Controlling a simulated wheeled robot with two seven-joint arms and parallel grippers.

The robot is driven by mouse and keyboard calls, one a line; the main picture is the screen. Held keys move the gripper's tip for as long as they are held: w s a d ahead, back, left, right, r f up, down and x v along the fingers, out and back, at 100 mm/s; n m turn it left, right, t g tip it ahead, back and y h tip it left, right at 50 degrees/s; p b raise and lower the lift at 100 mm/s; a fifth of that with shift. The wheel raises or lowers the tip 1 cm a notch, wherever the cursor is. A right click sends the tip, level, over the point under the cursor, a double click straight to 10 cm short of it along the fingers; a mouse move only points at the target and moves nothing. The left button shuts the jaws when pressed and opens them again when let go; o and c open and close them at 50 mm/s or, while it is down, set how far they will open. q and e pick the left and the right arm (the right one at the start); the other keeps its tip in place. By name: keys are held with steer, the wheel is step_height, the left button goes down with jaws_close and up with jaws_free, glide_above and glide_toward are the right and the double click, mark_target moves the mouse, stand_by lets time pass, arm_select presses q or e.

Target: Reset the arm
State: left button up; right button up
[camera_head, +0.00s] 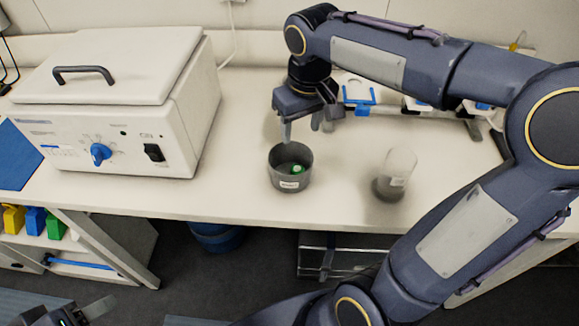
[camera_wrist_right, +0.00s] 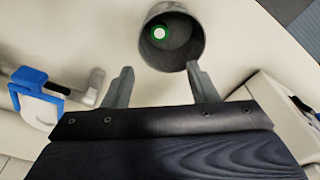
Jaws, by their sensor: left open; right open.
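My right gripper (camera_head: 304,130) is above the bench, just behind and above a dark grey cup (camera_head: 290,178). Its fingers are apart and hold nothing. The cup stands upright and holds a small green-and-white item (camera_head: 297,169). In the right wrist view, the two fingers (camera_wrist_right: 158,85) point toward the cup (camera_wrist_right: 187,50), with the green-and-white item (camera_wrist_right: 159,33) inside it. My left gripper (camera_head: 85,312) shows only partly at the bottom left corner, low in front of the bench, and looks empty.
A white lidded machine (camera_head: 118,110) with a blue knob stands on the left of the bench. A clear beaker with a dark lower part (camera_head: 392,180) stands right of the cup. Blue-and-white items (camera_head: 357,92) lie behind my right arm. A blue bin (camera_head: 218,237) is under the bench.

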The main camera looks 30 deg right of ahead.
steer(key=shift+s+r, duration=0.1)
steer(key=shift+r, duration=0.9)
steer(key=shift+s, duration=0.15)
steer(key=s+a+f+m+t+y, duration=0.1)
steer(key=s+a+f+t+y, duration=0.1)
steer(key=s, duration=0.5)
steer(key=s+a+f+m+t+y, duration=0.1)
steer(key=s+a+f+t, duration=0.1)
steer(key=s+f, duration=0.3)
steer(key=s, duration=0.3)
steer(key=shift+s+f+y, duration=0.2)
steer(key=shift+s+y, duration=0.05)
steer(key=shift+y, duration=0.15)
steer(key=shift+a, duration=0.1)
